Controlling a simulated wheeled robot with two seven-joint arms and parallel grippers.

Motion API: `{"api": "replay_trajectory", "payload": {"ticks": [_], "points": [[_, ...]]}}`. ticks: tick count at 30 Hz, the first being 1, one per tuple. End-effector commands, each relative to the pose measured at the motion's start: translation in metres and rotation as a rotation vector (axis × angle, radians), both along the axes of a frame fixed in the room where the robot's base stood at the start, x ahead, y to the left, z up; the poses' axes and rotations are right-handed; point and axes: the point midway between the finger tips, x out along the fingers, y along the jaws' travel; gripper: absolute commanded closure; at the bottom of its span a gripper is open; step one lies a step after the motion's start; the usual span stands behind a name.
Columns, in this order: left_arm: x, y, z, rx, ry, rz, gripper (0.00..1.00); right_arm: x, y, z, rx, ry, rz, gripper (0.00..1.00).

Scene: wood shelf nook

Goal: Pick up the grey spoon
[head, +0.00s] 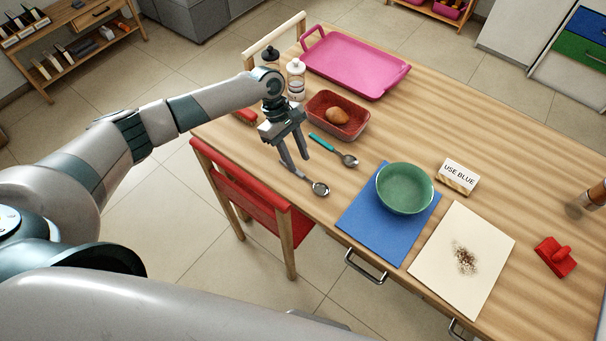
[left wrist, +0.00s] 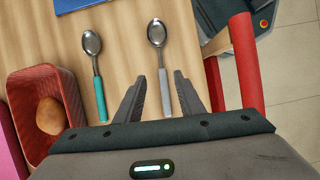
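The grey spoon (head: 319,188) lies near the table's left front edge in the head view, bowl toward the blue mat. Its metal bowl and grey handle (left wrist: 166,95) show clearly in the left wrist view. My left gripper (head: 298,163) points down over the handle end. In the left wrist view my left gripper (left wrist: 161,77) is open and empty, its fingers on either side of the handle. I cannot tell the exact height between fingertips and handle. A second spoon with a teal handle (left wrist: 100,98) lies beside it, outside the fingers. My right gripper is not in view.
A red basket (head: 349,103) with a brown item (head: 337,115) stands behind the spoons. A green bowl (head: 405,188) sits on a blue mat (head: 361,224) to the right. A red chair (head: 244,190) is close to the table edge. Two bottles and a pink tray (head: 352,62) stand farther back.

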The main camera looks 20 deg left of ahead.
Motion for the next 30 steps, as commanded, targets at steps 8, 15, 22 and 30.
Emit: {"api": "replay_trajectory", "payload": {"ticks": [8,15,22,30], "points": [[-0.009,-0.010,-0.030,0.001,0.004,0.001,0.65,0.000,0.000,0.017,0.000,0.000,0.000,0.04],[-0.010,-0.012,-0.039,0.000,0.001,0.000,0.65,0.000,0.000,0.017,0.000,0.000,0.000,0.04],[-0.010,-0.012,-0.039,0.000,0.001,0.000,0.65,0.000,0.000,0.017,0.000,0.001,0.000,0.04],[-0.010,-0.012,-0.038,0.000,0.001,0.000,0.65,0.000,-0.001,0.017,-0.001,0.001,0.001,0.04]]}}
